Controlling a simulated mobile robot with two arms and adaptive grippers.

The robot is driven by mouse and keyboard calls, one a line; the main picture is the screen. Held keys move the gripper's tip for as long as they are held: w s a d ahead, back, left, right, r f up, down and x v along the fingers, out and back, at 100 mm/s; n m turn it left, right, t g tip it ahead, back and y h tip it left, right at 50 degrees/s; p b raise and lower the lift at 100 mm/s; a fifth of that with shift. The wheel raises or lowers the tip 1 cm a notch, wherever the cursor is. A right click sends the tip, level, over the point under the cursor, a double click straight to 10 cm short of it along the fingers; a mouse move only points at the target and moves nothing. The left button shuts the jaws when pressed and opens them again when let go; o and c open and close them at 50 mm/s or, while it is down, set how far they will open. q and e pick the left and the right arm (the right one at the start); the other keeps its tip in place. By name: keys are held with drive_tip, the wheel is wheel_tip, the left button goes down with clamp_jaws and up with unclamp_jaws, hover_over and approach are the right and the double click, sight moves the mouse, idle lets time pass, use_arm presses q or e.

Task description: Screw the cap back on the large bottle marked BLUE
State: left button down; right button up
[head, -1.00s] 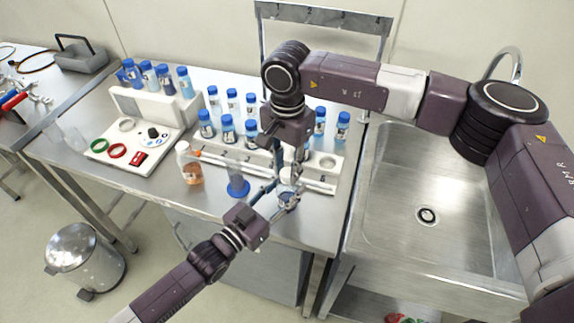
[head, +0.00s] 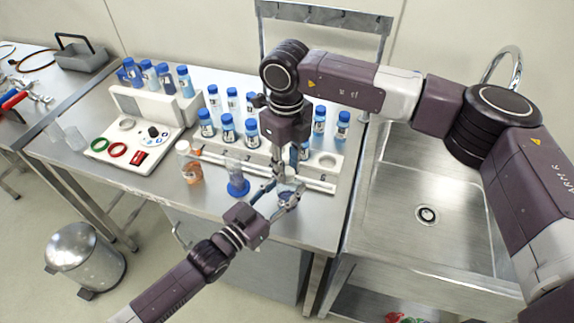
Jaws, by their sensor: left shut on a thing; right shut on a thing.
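A clear bottle with some blue liquid (head: 288,196) stands near the front edge of the bench; I cannot read its marking. My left gripper (head: 282,198) comes in from the front left and is shut on this bottle. My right gripper (head: 278,174) points down from above, just over the bottle's top. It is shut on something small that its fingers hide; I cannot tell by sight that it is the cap. Whether that thing touches the bottle's neck is hidden too.
A white rack (head: 327,162) with several blue-capped bottles is behind. A white device (head: 130,140) is farther left. A sink (head: 425,190) is on the right.

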drive_tip(key=m, duration=1.4)
drive_tip(key=shift+m, duration=0.3)
drive_tip(key=m, duration=0.3)
drive_tip(key=shift+m, duration=0.3)
drive_tip(key=m, duration=0.3)
drive_tip(key=shift+d+m, duration=0.1)
drive_tip(key=shift+m, duration=0.2)
drive_tip(key=m, duration=0.7)
drive_tip(key=o, duration=0.7)
